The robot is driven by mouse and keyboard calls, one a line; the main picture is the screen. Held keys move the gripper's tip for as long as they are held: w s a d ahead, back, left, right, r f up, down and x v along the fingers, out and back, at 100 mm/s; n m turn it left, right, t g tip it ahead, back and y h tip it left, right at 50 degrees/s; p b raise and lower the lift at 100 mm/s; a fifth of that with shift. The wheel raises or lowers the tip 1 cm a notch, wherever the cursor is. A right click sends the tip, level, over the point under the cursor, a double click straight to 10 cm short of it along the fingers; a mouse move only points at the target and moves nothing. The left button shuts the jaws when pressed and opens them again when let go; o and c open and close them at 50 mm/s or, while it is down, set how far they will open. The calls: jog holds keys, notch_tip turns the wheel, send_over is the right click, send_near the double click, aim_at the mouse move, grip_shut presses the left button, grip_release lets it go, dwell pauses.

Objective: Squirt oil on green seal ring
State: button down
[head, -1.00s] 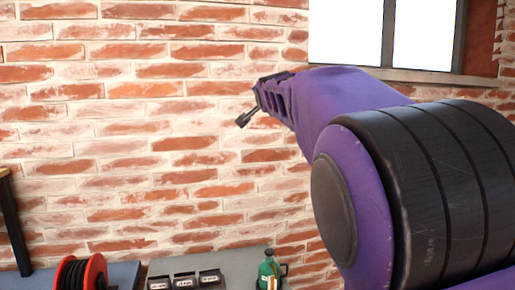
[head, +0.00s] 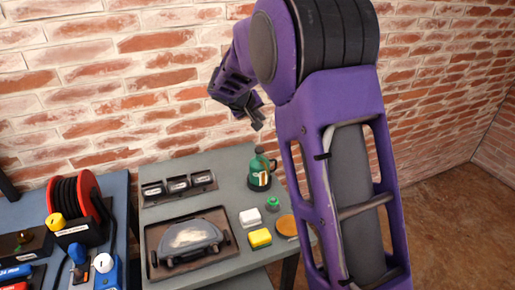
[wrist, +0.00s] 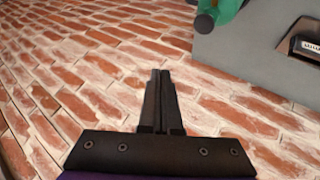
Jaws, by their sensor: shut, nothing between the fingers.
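A green oil can (head: 261,170) with a dark base and a pale label stands upright on the grey bench, near its back right edge. Part of what looks like the same can shows at the top of the wrist view (wrist: 228,10). A small round green item (head: 273,203), possibly the seal ring, sits on the bench in front of the can; its shape is too small to tell. My gripper (head: 257,123) is above and behind the can, apart from it, against the brick wall. In the wrist view its fingers (wrist: 160,78) are shut and empty.
The grey bench (head: 235,158) also holds a labelled three-part tray (head: 180,188), a dark tray with a grey part (head: 190,238), white (head: 250,218) and yellow (head: 260,238) blocks and an orange disc (head: 287,225). A red reel (head: 88,195) stands on the left table. The brick wall is close behind.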

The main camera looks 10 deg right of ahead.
jog(key=shift+f, duration=0.1)
jog(key=b, duration=0.4)
send_over(261, 149)
jog(key=a, duration=0.1)
jog(key=f, duration=0.4)
jog(key=s+f, duration=0.1)
jog(key=f, duration=0.2)
jog(key=shift+f+b, duration=0.8)
jog(key=shift+b, duration=0.2)
jog(key=shift+f+b, duration=0.2)
jog(key=shift+b, duration=0.1)
dwell(0.5)
jog(key=shift+f+b, duration=0.25)
jog(key=shift+b, duration=0.25)
jog(key=shift+f+b, duration=0.95)
jog(key=shift+b, duration=0.15)
dwell(0.9)
jog(key=shift+r, duration=0.1)
jog(key=shift+r+p, duration=0.8)
jog(key=shift+r, duration=0.5)
